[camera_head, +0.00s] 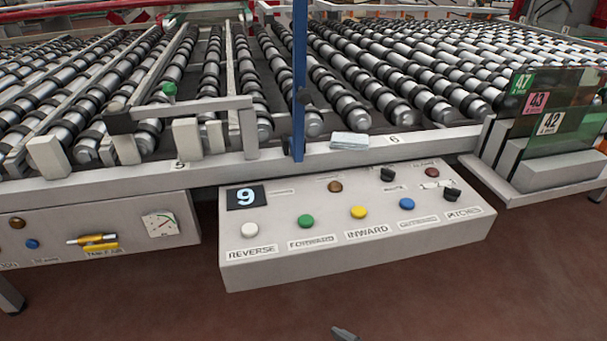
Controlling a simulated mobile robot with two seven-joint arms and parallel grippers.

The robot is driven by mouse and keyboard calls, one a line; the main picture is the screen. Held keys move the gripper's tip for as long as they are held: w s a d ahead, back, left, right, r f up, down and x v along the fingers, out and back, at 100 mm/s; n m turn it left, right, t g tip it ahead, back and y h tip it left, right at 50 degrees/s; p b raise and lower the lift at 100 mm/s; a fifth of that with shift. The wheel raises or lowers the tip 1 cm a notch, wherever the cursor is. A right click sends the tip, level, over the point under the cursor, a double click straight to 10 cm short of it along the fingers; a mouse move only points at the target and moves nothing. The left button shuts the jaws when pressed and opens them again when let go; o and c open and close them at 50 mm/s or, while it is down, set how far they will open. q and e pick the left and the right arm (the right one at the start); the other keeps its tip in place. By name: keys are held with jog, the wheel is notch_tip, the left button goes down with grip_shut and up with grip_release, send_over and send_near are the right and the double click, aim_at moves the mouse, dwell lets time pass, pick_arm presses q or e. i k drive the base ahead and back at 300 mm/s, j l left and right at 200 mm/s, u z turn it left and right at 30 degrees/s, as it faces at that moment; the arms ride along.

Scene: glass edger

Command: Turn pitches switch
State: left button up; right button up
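The pitches switch (452,194) is a small black knob at the right end of the sloped white control panel (290,262), just above the label "PITCHES". A similar black knob (387,174) sits up and to its left. A small grey tip (345,334) shows at the bottom edge, right of the middle, and looks like a fingertip of my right gripper. It is well below the panel and apart from it. The rest of that gripper is out of frame, so its opening is hidden. My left gripper is not in view.
A gauge panel (110,232) stands at left, a numbered glass rack (550,120) at right. The floor in front looks clear.

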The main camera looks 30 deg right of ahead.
aim_at(450, 195)
jog(key=z, duration=1.8)
